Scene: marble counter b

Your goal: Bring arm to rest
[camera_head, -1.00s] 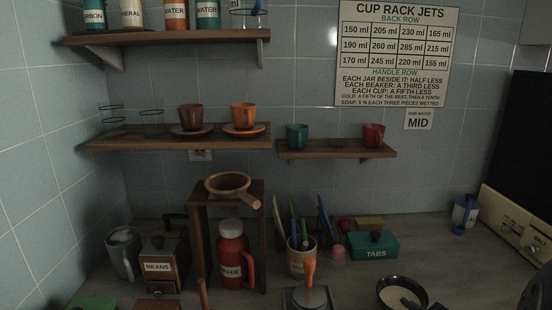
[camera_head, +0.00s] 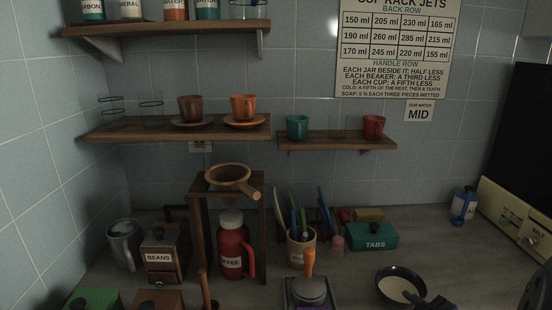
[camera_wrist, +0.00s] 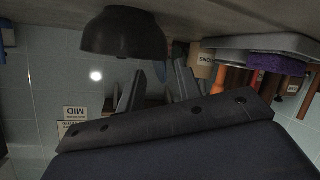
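My gripper (camera_wrist: 158,88) shows in the wrist view, which is upside down. Its two dark fingers stand apart with a gap between them, and I see nothing held. A dark bowl (camera_wrist: 124,36) is near the fingers in that view; I cannot tell the exact distance. A dark bowl with pale contents (camera_head: 397,284) also stands at the lower right of the head view.
A grey scale-like base (camera_head: 328,297) with an orange-handled tool (camera_head: 309,262) is at the front. A purple piece (camera_wrist: 278,64) lies on a grey tray in the wrist view. A red coffee jar (camera_head: 231,250), labelled pot (camera_head: 302,249) and green tabs box (camera_head: 370,237) stand behind.

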